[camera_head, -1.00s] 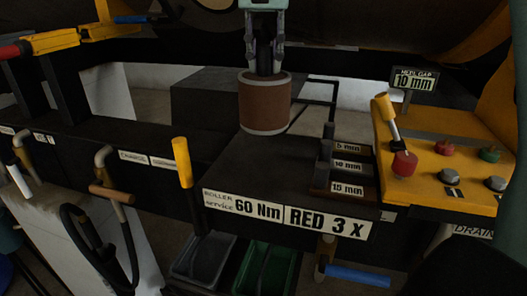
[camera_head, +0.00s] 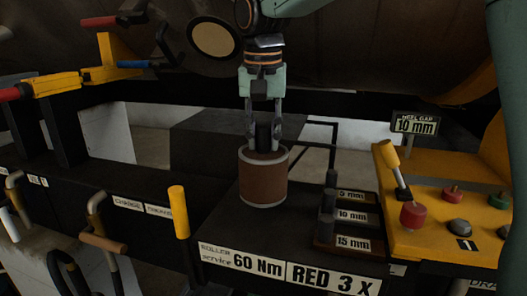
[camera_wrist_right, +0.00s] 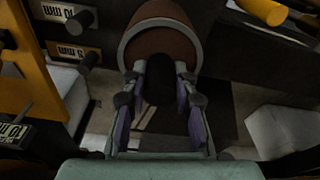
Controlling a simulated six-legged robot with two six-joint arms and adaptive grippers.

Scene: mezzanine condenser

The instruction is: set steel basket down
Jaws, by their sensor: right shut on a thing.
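The steel basket (camera_head: 263,178) shows as a brown, upright cylinder with grey rims at top and bottom. My right gripper (camera_head: 264,140) points down from above and is shut on a dark upright part at the basket's top. In the right wrist view, the gripper (camera_wrist_right: 160,85) has its fingers on either side of that dark part, and the basket (camera_wrist_right: 160,45) lies beyond. The basket's bottom is at or just over the dark bench top (camera_head: 220,220); I cannot tell whether it touches. My left gripper is not in view.
A black rack (camera_head: 347,218) with 5, 10 and 15 mm slots stands right of the basket. A yellow control panel (camera_head: 440,238) with a lever and buttons is further right. A yellow upright handle (camera_head: 179,211) stands at left. Bench front carries "60 Nm" and "RED 3 X" labels (camera_head: 330,280).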

